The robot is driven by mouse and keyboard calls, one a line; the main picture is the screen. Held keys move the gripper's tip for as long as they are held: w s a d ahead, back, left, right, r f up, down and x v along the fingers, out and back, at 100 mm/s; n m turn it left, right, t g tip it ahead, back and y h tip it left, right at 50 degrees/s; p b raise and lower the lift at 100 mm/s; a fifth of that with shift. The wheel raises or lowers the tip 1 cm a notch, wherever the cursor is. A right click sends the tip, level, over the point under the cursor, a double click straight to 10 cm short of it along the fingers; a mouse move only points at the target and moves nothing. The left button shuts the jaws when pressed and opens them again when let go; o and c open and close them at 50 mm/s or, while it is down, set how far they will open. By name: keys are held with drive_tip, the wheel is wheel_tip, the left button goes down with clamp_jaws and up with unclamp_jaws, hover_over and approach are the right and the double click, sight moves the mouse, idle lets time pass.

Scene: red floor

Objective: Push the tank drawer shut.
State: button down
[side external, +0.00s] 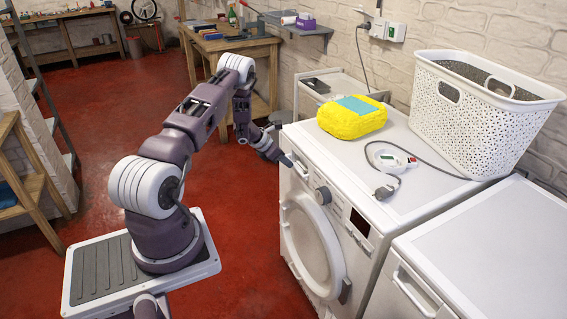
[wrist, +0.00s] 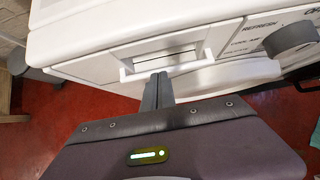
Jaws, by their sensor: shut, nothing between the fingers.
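The tank drawer (wrist: 90,70) is at the upper left of the white dryer's front, with a recessed handle (wrist: 165,58) in its face. In the side external view the drawer (side external: 298,168) is small and partly hidden by my gripper, and I cannot tell how far out it stands. My gripper (wrist: 157,76) is shut and empty, its dark fingers pointing at the lower edge of the handle. In the side external view my gripper (side external: 286,160) is right at the drawer's front; whether it touches is unclear.
The dryer (side external: 345,165) has a round door (side external: 312,245) and a knob (side external: 322,195) near the drawer. On top are a yellow pack (side external: 350,120), a cable with a plug (side external: 390,160) and a white basket (side external: 470,115). A second white appliance (side external: 490,250) stands at right.

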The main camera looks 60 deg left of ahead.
drive_tip(key=shift+w+r, duration=0.1)
drive_tip(key=shift+w, duration=0.15)
